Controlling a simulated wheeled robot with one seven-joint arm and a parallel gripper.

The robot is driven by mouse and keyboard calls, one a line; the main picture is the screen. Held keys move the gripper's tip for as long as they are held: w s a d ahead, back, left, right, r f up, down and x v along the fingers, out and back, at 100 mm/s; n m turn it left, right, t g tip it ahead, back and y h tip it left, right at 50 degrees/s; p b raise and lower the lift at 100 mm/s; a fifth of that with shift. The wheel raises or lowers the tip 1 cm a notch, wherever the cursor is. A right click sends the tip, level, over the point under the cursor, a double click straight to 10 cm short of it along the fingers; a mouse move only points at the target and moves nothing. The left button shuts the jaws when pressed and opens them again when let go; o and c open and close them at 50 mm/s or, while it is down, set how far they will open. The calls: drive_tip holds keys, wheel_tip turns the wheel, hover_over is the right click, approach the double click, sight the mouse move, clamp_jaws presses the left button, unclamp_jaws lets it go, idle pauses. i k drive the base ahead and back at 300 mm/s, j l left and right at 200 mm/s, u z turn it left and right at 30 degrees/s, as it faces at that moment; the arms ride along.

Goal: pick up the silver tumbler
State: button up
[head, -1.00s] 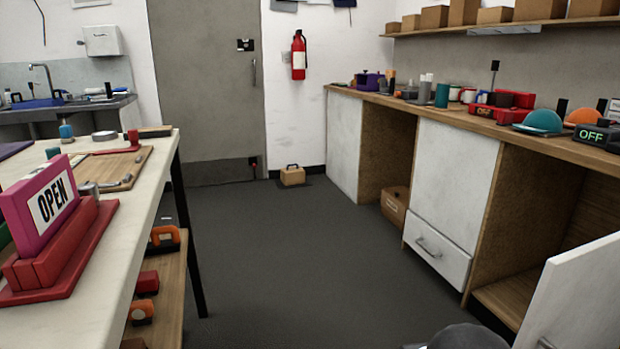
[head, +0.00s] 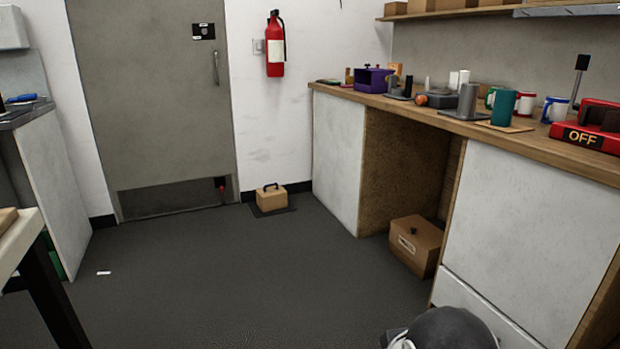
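A grey, silver-looking tumbler (head: 467,101) stands upright on the wooden counter (head: 395,104) along the right wall. It seems to stand on a dark grey mat. A teal tumbler (head: 503,107) stands just to its right on a tan mat. My gripper is not in view; only a dark rounded part of my arm shows at the bottom edge, well below and in front of the counter.
Mugs, a purple box (head: 374,79) and a red OFF sign (head: 585,138) share the counter. A cardboard box (head: 416,246) sits in the open bay below. A small handled box (head: 271,199) stands by the door. A table corner (head: 18,240) is at left. The middle floor is clear.

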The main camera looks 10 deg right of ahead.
sight(468, 99)
drive_tip(key=i, duration=1.15)
drive_tip(key=i+j+z, duration=0.1)
drive_tip(key=i, duration=1.05)
